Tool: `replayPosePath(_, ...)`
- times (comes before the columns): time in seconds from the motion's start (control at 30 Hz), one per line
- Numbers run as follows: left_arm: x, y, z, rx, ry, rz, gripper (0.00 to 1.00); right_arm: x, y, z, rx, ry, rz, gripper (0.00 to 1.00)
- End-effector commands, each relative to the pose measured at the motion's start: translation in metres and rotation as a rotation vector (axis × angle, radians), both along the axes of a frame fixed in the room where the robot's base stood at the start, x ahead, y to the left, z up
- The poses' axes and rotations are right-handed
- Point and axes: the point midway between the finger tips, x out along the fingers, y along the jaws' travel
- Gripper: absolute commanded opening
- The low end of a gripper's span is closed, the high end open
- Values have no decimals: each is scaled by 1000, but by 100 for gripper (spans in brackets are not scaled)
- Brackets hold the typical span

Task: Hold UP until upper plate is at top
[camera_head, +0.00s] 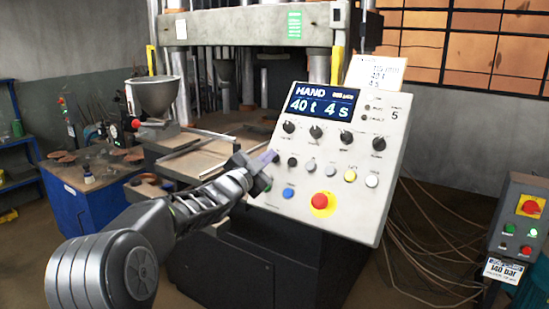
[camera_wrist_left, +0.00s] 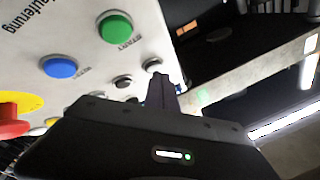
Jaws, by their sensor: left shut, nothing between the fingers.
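The control panel (camera_head: 330,160) stands tilted in front of the press, its display (camera_head: 322,104) reading HAND, 40 t and 4 s. My left gripper (camera_head: 269,157) is shut and empty at the panel's left edge. In the left wrist view its fingertips (camera_wrist_left: 161,82) are close to a black button (camera_wrist_left: 152,65) at the end of a row. I cannot tell whether they touch it, and I cannot read its label. A pale horizontal beam (camera_head: 240,28) crosses the top of the press; I cannot tell whether it is the upper plate.
A red stop knob (camera_head: 324,200), blue button (camera_head: 288,193) and yellow button (camera_head: 350,175) sit on the panel. The green START button (camera_wrist_left: 115,27) shows in the left wrist view. A metal funnel (camera_head: 155,95) stands left, and a control box (camera_head: 520,240) right.

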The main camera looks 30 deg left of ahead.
Motion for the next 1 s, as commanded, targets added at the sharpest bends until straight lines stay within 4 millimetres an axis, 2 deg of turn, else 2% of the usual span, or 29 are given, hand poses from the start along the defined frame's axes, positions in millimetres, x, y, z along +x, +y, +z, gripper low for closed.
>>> replayPosePath(0.6, -9, 0, 9, 1, -3, 0, 0, 0, 0, 3, 0, 0, 0, 36)
replayPosePath(1.0, -37, 0, 34, 1, -3, 1, 0, 0, 0, 17, 0, 0, 0, 36)
